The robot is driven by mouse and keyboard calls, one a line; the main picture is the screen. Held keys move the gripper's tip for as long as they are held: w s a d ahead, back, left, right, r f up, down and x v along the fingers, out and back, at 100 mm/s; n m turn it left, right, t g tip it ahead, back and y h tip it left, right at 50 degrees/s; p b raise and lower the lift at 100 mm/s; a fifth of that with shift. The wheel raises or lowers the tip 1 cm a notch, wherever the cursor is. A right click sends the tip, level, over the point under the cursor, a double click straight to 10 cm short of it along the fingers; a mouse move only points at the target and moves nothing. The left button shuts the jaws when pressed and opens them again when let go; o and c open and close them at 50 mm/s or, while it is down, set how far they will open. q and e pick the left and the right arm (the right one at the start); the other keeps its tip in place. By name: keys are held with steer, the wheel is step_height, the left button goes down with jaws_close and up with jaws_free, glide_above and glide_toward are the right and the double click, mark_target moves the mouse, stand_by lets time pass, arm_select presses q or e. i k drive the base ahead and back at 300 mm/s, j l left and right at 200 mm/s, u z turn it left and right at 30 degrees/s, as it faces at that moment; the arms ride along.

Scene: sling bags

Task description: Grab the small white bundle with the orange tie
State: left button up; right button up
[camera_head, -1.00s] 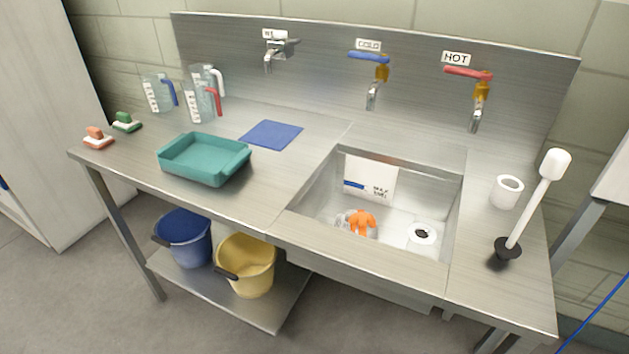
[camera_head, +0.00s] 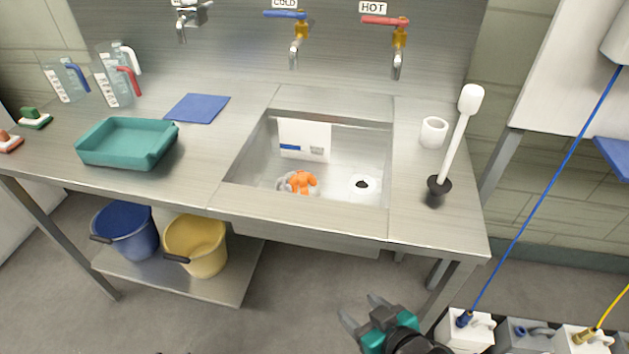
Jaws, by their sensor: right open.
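A small bundle (camera_head: 303,182) with a bright orange part and a greyish-white part at its left lies low in the steel sink basin (camera_head: 258,150), near the front wall. Its exact shape is too small to tell. My right gripper (camera_head: 361,308) shows at the bottom, in front of the counter and apart from it. Its two grey fingers are spread and empty. My left gripper is not in view.
A white card (camera_head: 304,140) stands at the basin's back wall, and a drain (camera_head: 363,184) is right of the bundle. A white cup (camera_head: 433,132) and a black-based plunger (camera_head: 437,190) stand right of the sink. A teal tray (camera_head: 128,150) is left. Taps hang behind.

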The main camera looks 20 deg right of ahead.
mark_target(299, 182)
steer(key=k+j, duration=0.1)
steer(key=j, duration=0.6)
steer(key=k+j+u, duration=0.1)
steer(key=j, duration=0.55)
